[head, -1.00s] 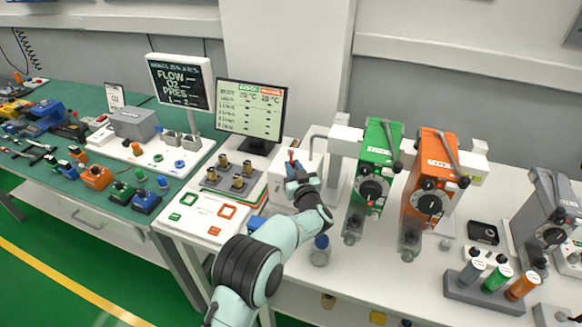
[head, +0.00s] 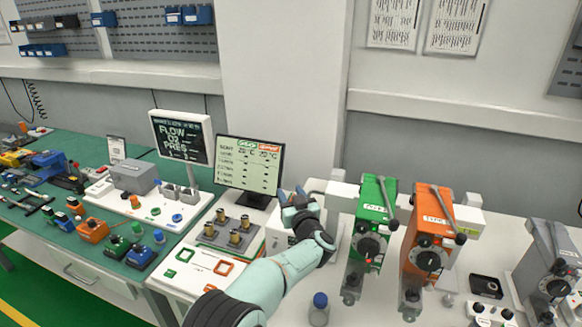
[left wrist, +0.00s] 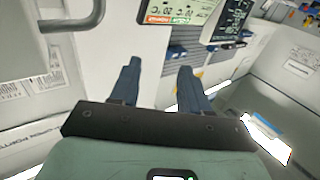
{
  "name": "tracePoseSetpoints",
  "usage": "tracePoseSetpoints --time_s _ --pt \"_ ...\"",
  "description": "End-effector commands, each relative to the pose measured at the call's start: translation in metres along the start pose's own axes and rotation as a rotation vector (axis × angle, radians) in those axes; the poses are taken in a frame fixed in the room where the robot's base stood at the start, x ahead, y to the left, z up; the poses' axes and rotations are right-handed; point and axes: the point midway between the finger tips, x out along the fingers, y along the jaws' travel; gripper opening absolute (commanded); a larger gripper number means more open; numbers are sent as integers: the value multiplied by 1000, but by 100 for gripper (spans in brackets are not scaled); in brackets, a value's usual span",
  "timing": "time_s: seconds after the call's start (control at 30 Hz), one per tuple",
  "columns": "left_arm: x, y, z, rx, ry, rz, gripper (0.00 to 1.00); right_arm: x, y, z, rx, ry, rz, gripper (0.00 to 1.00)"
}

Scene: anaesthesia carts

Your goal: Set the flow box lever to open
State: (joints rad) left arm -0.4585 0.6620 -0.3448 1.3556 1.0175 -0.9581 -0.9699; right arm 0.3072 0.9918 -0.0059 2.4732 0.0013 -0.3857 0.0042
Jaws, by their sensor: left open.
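The flow box appears to be the white box (head: 277,243) on the white bench, just right of the brass fittings and partly behind my left arm. Its lever cannot be made out in the head view; my left gripper (head: 292,192) covers that area. The left gripper is open, with its blue-grey fingers apart and pointing away over the box. In the left wrist view the two fingers (left wrist: 158,82) are spread with nothing between them. My right gripper is not in view.
A monitor (head: 248,170) stands just behind and left of the gripper. A green vaporizer (head: 371,230) and an orange vaporizer (head: 427,240) stand to the right. Brass fittings (head: 234,228) sit on a plate at left. A blue-capped bottle (head: 319,310) stands in front.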

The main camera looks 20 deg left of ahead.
Motion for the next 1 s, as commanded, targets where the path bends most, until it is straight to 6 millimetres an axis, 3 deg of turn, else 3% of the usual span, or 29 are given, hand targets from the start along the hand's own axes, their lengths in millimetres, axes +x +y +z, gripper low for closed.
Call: tracePoseSetpoints --time_s 0.03,0.1,0.33,0.5,0.8,0.83,0.97,1.0 --pt "1 0 -18 -6 3 0 46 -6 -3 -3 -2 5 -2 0" --pt "1 0 -35 -5 4 0 46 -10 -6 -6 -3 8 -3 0" --pt "1 1 -77 -4 3 0 46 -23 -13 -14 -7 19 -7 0" --pt "0 0 -90 -2 2 0 46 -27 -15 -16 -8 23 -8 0" --pt "0 0 -90 0 0 0 46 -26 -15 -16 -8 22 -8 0" --pt "0 0 -90 0 0 0 43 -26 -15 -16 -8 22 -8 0" --pt "0 0 -89 2 -1 1 0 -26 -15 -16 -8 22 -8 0" --pt "0 1 -88 3 -2 2 0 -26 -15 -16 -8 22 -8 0"
